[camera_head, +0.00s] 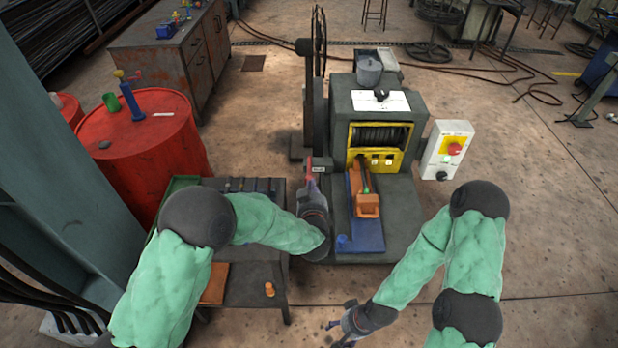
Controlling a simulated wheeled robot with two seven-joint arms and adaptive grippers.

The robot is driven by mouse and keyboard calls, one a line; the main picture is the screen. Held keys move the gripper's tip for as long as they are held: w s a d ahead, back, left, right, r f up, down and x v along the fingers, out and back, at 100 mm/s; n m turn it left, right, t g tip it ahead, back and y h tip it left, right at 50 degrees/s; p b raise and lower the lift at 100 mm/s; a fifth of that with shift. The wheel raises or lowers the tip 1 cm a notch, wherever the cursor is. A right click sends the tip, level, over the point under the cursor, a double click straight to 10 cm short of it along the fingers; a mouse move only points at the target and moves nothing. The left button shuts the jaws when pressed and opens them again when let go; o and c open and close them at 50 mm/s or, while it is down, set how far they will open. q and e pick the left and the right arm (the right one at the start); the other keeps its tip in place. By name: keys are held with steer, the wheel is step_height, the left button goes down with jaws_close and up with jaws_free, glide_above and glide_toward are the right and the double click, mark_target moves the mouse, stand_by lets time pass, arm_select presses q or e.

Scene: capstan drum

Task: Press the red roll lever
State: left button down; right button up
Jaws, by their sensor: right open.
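A narrow red piece (309,166), which looks like the red roll lever, stands at the left front of the grey capstan machine (342,103). My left gripper (318,168) is right at it, reaching forward from the left. Its fingers are small and dark here, so I cannot tell whether they touch the lever or are open or shut. The lower part of the lever is hidden by my gripper and wrist. My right gripper (336,332) is open and empty, low over the floor at the bottom of the view, away from the machine.
An orange block (366,204) lies on a blue plate (370,238) in front of the yellow-framed drum (380,136). A control box with a red button (454,149) stands right. A dark work table (247,285) and red barrels (150,150) are left.

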arm_select(q)
steer(key=b, duration=0.1)
glide_above(310, 177)
steer(key=f+v, duration=0.1)
steer(key=v, duration=0.2)
step_height(310, 177, down, 2)
steer(key=f, duration=0.3)
steer(key=shift+w+b, duration=0.3)
steer(key=shift+f, duration=0.55)
